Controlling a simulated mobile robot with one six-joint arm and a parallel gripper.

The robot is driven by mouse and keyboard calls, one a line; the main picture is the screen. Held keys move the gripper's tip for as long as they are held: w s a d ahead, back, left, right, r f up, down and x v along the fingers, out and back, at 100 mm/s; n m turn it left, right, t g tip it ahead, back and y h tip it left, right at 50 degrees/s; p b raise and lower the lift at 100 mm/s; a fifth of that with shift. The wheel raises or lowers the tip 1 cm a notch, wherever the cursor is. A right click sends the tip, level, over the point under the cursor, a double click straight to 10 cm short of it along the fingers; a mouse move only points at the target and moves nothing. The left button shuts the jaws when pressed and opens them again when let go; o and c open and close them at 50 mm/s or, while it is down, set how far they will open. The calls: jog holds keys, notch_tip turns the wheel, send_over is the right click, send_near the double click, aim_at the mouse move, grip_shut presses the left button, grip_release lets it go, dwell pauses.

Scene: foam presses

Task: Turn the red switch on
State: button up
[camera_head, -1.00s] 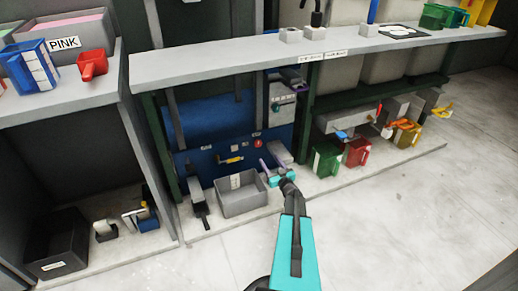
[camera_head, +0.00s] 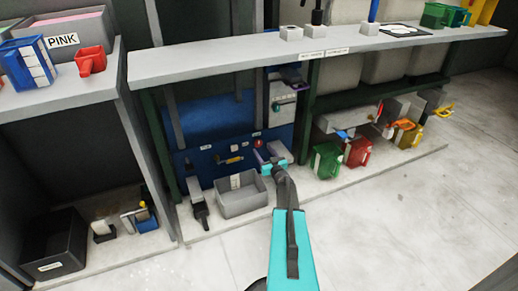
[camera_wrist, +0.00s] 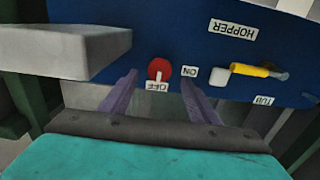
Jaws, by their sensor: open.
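The red switch (camera_wrist: 160,69) is a round red knob with a pale pointer on the blue panel (camera_wrist: 150,20). In the wrist view, the pointer aims down at the OFF label (camera_wrist: 157,87), and the ON label (camera_wrist: 190,72) is to its right. The red switch also shows in the head view (camera_head: 258,142), just above my gripper. My gripper (camera_wrist: 160,88) is open, with its two purple fingers on either side of the switch in the wrist view. Whether the fingers touch the knob cannot be told. In the head view, my gripper (camera_head: 268,157) is close to the panel.
A yellow-handled valve (camera_wrist: 250,71) sits right of the switch under the HOPPER label. A grey block (camera_wrist: 65,50) juts out at the left. In the head view, a grey bin (camera_head: 243,203) stands below the panel, and a grey shelf (camera_head: 220,66) runs above.

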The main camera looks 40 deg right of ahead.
aim_at(259, 144)
jog(key=shift+b+x, duration=0.6)
jog(key=shift+x, duration=2.1)
jog(key=c, duration=1)
